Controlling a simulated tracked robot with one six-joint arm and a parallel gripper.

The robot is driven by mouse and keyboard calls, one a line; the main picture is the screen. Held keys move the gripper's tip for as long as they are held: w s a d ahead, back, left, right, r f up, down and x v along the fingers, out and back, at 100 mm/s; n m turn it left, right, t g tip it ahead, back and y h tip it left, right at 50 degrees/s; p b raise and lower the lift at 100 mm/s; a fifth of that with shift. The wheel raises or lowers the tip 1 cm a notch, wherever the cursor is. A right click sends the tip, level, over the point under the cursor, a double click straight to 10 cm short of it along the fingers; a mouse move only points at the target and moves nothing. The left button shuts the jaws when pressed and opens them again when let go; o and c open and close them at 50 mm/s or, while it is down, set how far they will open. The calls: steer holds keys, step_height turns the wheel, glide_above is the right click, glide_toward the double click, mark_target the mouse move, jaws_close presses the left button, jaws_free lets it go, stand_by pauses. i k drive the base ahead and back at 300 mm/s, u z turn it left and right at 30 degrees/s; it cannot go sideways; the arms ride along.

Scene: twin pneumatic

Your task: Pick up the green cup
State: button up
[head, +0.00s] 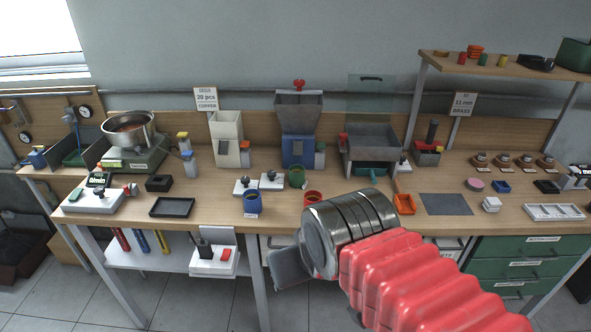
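The green cup (297,177) stands upright on the wooden workbench (345,185), in front of the blue-based hopper. A blue cup (253,204) stands nearer the front edge to its left, and a red cup (313,198) stands just in front and to its right. My gripper (288,270) shows only as a dark grey piece beyond my metal wrist, in front of the bench edge and apart from the green cup. Its fingertips are not clear, so I cannot tell whether it is open or shut.
Two small white devices with black knobs (271,180) sit left of the green cup. The blue hopper machine (298,130) rises behind it. An orange tray (404,204) and a grey mat (446,204) lie to the right. A shelf (500,66) overhangs the right side.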

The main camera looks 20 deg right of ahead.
mark_target(297, 180)
steer(key=u, duration=0.05)
steer(key=i, duration=1.05)
